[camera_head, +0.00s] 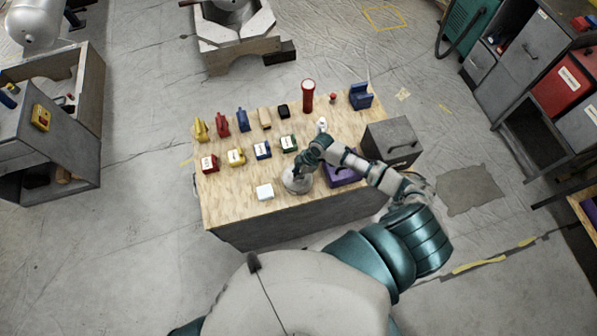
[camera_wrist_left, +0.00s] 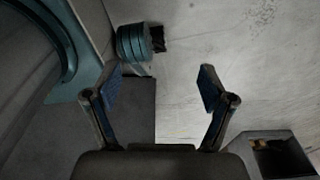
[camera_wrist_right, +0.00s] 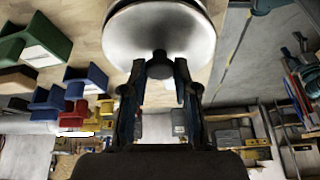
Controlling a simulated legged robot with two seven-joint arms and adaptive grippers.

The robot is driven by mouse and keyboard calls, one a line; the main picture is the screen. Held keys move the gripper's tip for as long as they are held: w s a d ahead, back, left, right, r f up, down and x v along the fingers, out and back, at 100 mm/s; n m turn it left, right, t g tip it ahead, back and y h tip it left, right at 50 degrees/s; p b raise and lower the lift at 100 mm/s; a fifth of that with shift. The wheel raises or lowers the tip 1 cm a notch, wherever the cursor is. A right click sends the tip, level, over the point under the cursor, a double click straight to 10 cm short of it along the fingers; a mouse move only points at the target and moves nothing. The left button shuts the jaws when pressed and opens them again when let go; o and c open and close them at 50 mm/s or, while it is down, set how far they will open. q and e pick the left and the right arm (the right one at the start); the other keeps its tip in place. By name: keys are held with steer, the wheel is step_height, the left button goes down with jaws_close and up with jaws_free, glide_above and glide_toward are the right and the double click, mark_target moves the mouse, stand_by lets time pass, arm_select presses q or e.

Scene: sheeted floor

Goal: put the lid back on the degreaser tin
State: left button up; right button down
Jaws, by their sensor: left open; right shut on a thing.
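My right gripper (camera_head: 304,168) reaches down over the front middle of the workbench. In the right wrist view the gripper (camera_wrist_right: 158,88) is shut on the dark knob (camera_wrist_right: 160,65) of a round, shiny metal lid (camera_wrist_right: 165,32). The lid also shows as a grey round shape under the gripper in the head view (camera_head: 294,184). The tin's body cannot be made out apart from the lid, and I cannot tell whether the lid rests on it. My left gripper (camera_wrist_left: 161,88) is open and empty in the left wrist view, away from the bench top; the head view does not show it.
The wooden bench top (camera_head: 228,204) holds a white block (camera_head: 264,191) left of the lid and a purple container (camera_head: 341,177) right of it. Several labelled boxes (camera_head: 236,156) stand behind.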

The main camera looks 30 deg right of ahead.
steer(key=shift+a, duration=0.15)
steer(key=shift+a+r, duration=0.1)
steer(key=shift+a, duration=0.1)
steer(key=shift+a+r, duration=0.15)
steer(key=shift+a, duration=0.55)
steer(key=shift+d, duration=0.45)
steer(key=shift+d+f, duration=0.2)
steer(key=shift+d, duration=0.15)
steer(key=shift+d+f, duration=0.15)
steer(key=shift+d, duration=0.45)
steer(key=shift+a, duration=0.3)
steer(key=shift+d+b, duration=0.3)
steer(key=shift+d, duration=0.5)
steer(key=shift+a, duration=0.75)
arm_select(q)
steer(key=shift+a+f, duration=0.25)
steer(key=shift+a, duration=0.95)
